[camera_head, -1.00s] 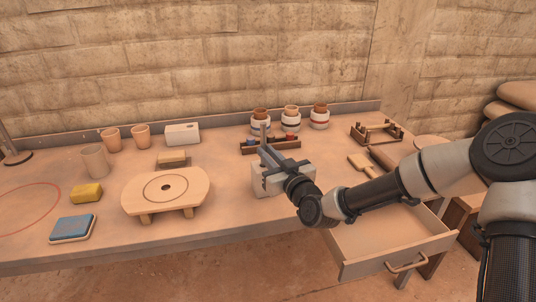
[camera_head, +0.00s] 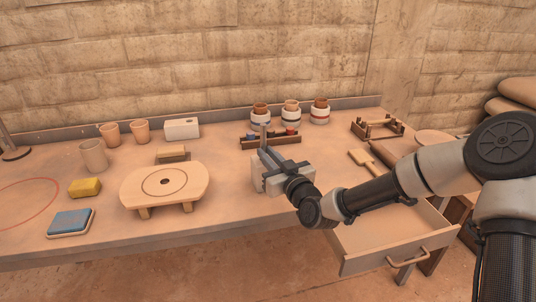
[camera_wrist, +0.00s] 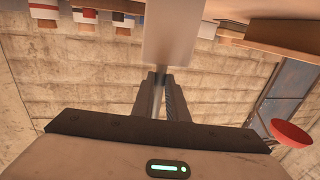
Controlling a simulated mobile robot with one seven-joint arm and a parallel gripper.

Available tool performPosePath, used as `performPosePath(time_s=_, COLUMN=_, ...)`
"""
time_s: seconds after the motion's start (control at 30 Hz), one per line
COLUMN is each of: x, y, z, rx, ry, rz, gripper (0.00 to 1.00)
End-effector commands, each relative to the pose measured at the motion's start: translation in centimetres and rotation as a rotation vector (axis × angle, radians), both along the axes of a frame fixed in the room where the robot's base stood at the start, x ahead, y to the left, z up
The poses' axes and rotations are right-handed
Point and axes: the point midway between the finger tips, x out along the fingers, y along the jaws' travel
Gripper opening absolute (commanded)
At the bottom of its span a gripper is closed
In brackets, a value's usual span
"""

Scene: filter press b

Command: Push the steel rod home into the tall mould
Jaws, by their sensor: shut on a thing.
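The tall mould (camera_head: 297,188) is a pale grey block on the bench near its front edge, partly hidden behind my gripper and wrist. The steel rod (camera_head: 264,134) is a slim grey bar standing upright, its upper part showing above my fingers. My gripper (camera_head: 264,152) is shut on the rod, over the mould. In the wrist view, which looks inverted, the rod (camera_wrist: 157,94) sits between my two fingers, and the pale mould (camera_wrist: 172,35) shows just beyond them. How deep the rod sits in the mould is hidden.
A dark rack (camera_head: 270,141) and several cork-topped jars (camera_head: 290,118) stand behind the mould. A round-topped wooden stand (camera_head: 165,188) is to the left. An open drawer (camera_head: 385,240) juts out below my forearm. Bench space between stand and mould is clear.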

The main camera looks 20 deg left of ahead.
Motion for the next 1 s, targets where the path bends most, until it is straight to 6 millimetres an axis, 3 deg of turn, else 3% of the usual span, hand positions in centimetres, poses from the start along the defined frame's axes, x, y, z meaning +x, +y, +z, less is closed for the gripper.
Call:
performPosePath(time_s=0.07, x=0.0, y=0.0, z=-0.2, rx=0.001, ry=-0.001, rz=0.0, gripper=0.0)
performPosePath(time_s=0.1, x=0.0, y=0.0, z=-0.2, rx=0.001, ry=-0.001, rz=0.0, gripper=0.15)
performPosePath(time_s=0.23, x=0.0, y=0.0, z=-0.2, rx=0.001, ry=-0.001, rz=0.0, gripper=0.35)
performPosePath(time_s=0.67, x=-0.8, y=-0.9, z=-0.1, rx=-0.002, ry=-0.001, rz=-0.001, gripper=0.35)
performPosePath(time_s=1.0, x=-6.4, y=-6.3, z=-0.1, rx=-0.003, ry=0.002, rz=-0.002, gripper=0.35)
